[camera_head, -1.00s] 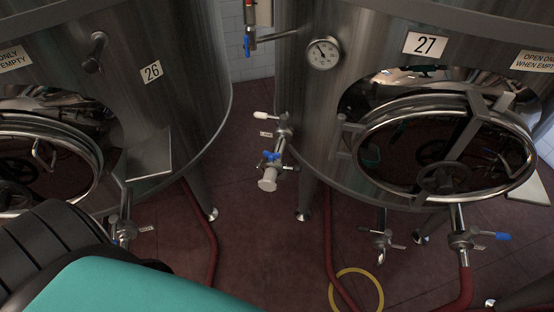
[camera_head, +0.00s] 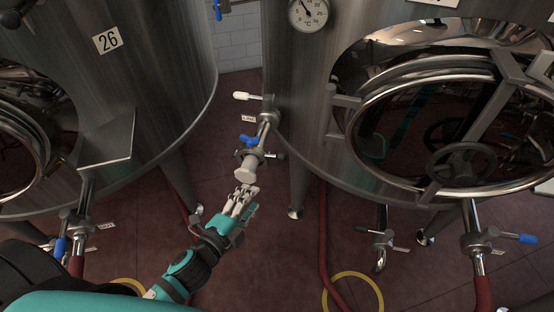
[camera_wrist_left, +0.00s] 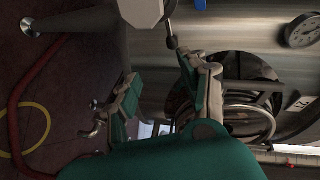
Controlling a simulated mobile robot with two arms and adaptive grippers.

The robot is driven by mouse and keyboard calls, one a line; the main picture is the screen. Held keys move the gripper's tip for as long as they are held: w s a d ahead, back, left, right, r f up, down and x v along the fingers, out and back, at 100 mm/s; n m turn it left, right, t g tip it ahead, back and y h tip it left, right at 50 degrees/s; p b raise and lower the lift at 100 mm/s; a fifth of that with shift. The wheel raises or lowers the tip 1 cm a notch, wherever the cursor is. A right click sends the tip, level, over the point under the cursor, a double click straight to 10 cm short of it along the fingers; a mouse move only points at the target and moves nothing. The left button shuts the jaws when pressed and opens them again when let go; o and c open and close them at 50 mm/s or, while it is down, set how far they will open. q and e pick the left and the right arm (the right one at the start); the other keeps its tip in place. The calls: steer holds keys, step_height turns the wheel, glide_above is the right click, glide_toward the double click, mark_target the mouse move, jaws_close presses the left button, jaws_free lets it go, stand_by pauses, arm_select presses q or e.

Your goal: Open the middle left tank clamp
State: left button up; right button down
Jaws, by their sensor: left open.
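The sampling valve assembly on the left side of tank 27 (camera_head: 340,30) has a blue lever (camera_head: 249,140). A grey clamp (camera_head: 272,155) sits just below the lever, and a pale cap (camera_head: 249,167) is at the lower end. My left gripper (camera_head: 245,191) is open and empty, just below the cap, with its fingers pointing up toward it. I cannot tell whether a finger touches the cap. In the left wrist view the open fingers (camera_wrist_left: 166,85) stand apart, and a pale cylindrical part (camera_wrist_left: 140,12) shows at the top edge. My right gripper is not in view.
Tank 26 (camera_head: 160,100) stands at left with a tilted metal plate (camera_head: 108,138). Tank 27's round hatch (camera_head: 440,130) and lower valve (camera_head: 480,240) are at right. A red hose (camera_head: 323,235) and yellow ring (camera_head: 353,277) lie on the floor below.

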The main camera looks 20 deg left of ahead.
arm_select(q)
steer(key=r, duration=0.2)
glide_toward(284, 158)
steer(key=x, duration=0.7)
steer(key=p+x, duration=0.1)
steer(key=x, duration=0.3)
steer(key=shift+a+f, duration=0.2)
steer(key=shift+a, duration=0.15)
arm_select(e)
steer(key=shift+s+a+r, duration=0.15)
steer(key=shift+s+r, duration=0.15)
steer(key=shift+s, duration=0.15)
arm_select(q)
jaws_close()
steer(key=shift+f, duration=0.2)
